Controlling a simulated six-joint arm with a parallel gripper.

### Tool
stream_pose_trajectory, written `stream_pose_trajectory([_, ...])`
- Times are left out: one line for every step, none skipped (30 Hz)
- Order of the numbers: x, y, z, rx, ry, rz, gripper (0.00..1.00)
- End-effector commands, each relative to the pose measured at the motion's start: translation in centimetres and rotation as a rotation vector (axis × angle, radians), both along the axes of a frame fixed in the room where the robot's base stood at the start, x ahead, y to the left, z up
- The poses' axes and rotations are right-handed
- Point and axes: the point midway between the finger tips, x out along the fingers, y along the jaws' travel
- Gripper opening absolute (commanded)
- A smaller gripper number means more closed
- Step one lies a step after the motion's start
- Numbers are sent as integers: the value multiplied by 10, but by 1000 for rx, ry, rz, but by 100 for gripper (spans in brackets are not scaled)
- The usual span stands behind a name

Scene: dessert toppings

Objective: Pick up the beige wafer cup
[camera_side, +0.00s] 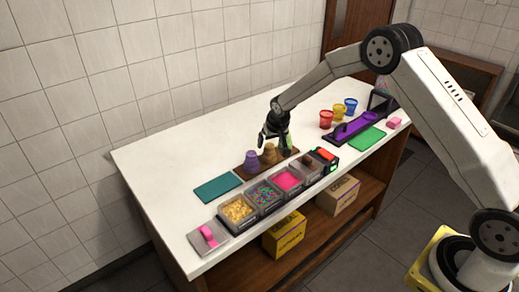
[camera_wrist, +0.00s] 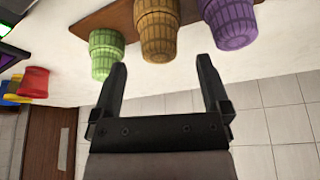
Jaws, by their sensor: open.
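The beige wafer cup (camera_side: 269,154) stands on a brown wooden board (camera_side: 241,172) between a purple cup (camera_side: 251,161) and a green cup (camera_side: 285,142). In the wrist view the beige cup (camera_wrist: 158,30) is in the upper middle, with the green cup (camera_wrist: 106,54) to its left and the purple cup (camera_wrist: 231,24) to its right. My gripper (camera_side: 275,140) is close to the beige cup in the side view. In the wrist view my gripper (camera_wrist: 161,64) is open and empty, its fingertips just short of the beige cup. Contact is not visible.
Topping bins (camera_side: 264,194) line the front edge beside the board. A teal mat (camera_side: 217,188) and a pink-handled scoop (camera_side: 209,238) lie left. Red, yellow and blue cups (camera_side: 339,112), a purple tray (camera_side: 355,128) and a green mat (camera_side: 367,139) are right. The back left counter is clear.

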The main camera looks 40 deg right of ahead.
Motion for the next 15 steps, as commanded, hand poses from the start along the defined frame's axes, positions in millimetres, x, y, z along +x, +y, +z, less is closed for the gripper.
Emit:
stream_pose_trajectory([1, -1, -6, 0, 2, 0, 97])
stream_pose_trajectory([2, -1, -9, 0, 3, 0, 97])
stream_pose_trajectory([4, -2, -12, 0, 2, 0, 97])
stream_pose_trajectory([5, -2, -15, -1, 1, 0, 97])
stream_pose_trajectory([6, -3, -18, 0, 2, 0, 97])
stream_pose_trajectory([7, -3, -22, 0, 1, 0, 97])
stream_pose_trajectory([8, -3, -24, 0, 1, 0, 97])
stream_pose_trajectory([9, -4, -27, 0, 1, 0, 97])
stream_pose_trajectory([11, -4, -30, 0, 1, 0, 97])
stream_pose_trajectory([11, -4, -31, 0, 1, 0, 97])
stream_pose_trajectory([12, -4, -33, 0, 0, 0, 97])
stream_pose_trajectory([13, -5, -35, 0, 0, 0, 97])
stream_pose_trajectory([13, -5, -36, 0, 0, 0, 97])
stream_pose_trajectory([14, -5, -37, 0, 0, 0, 97])
stream_pose_trajectory([14, -5, -37, 0, 0, 0, 97])
